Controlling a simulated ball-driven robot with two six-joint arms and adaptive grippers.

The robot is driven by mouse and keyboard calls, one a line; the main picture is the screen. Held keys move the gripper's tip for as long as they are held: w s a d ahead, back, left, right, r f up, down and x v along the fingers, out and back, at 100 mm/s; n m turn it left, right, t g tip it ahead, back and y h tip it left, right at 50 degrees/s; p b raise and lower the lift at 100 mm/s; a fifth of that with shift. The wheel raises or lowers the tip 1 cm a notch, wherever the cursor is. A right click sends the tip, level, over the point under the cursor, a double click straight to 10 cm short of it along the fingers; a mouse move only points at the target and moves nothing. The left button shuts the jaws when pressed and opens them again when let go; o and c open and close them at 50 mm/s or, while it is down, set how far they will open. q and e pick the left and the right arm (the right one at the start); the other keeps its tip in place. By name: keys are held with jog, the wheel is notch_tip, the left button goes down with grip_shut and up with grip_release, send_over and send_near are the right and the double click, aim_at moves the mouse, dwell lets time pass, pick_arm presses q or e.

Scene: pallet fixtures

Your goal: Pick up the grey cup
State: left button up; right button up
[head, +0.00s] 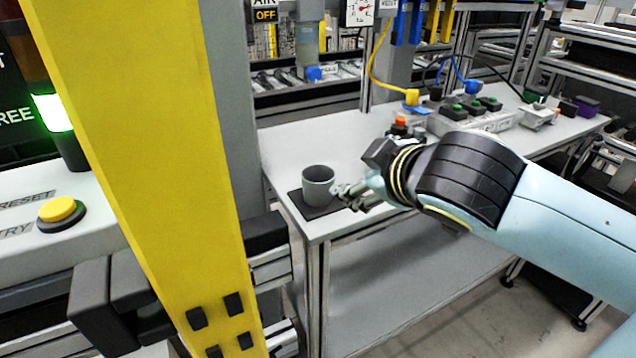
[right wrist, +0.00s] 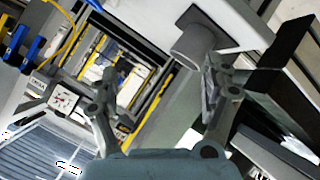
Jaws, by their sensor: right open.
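The grey cup (head: 318,186) stands upright on a dark square mat (head: 312,210) at the near left corner of the white table. My right gripper (head: 347,193) is open, just to the right of the cup in the head view. Whether its fingertips touch the cup cannot be told. In the right wrist view the cup (right wrist: 190,46) shows beyond the right-hand finger, not centred between the open fingers (right wrist: 155,85). The mat (right wrist: 203,17) is partly visible behind it. My left gripper is not in view.
A yellow post (head: 160,150) stands close at the left. Button boxes (head: 470,118) and a small unit with an orange top (head: 400,124) stand farther back on the white table (head: 300,145). The tabletop behind the cup is clear.

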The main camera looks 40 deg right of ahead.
jog(key=w+a+r+n+t+y, duration=0.1)
jog(key=w+r+n+t, duration=0.25)
jog(key=r, duration=0.25)
jog(key=w+a+r+n+t+y, duration=0.1)
jog(key=w+r+n+t, duration=0.25)
jog(key=r, duration=0.35)
jog(key=a+r+n+t+y, duration=0.1)
jog(key=a+r+n+y, duration=0.3)
jog(key=a+n+y, duration=0.65)
jog(key=n+g+h+b, duration=0.55)
jog(key=n+g, duration=0.65)
jog(key=n, duration=0.5)
send_near(320, 181)
jog(key=shift+s+a+f, duration=0.1)
jog(key=shift+a+f, duration=0.25)
jog(key=shift+a, duration=0.25)
jog(key=shift+a+f, duration=0.3)
jog(key=shift+a, duration=0.25)
jog(key=shift+w+a+f, duration=0.1)
jog(key=shift+w+f, duration=0.35)
jog(key=shift+f, duration=0.1)
jog(key=shift+b+x, duration=0.75)
jog(key=shift+x, duration=1.6)
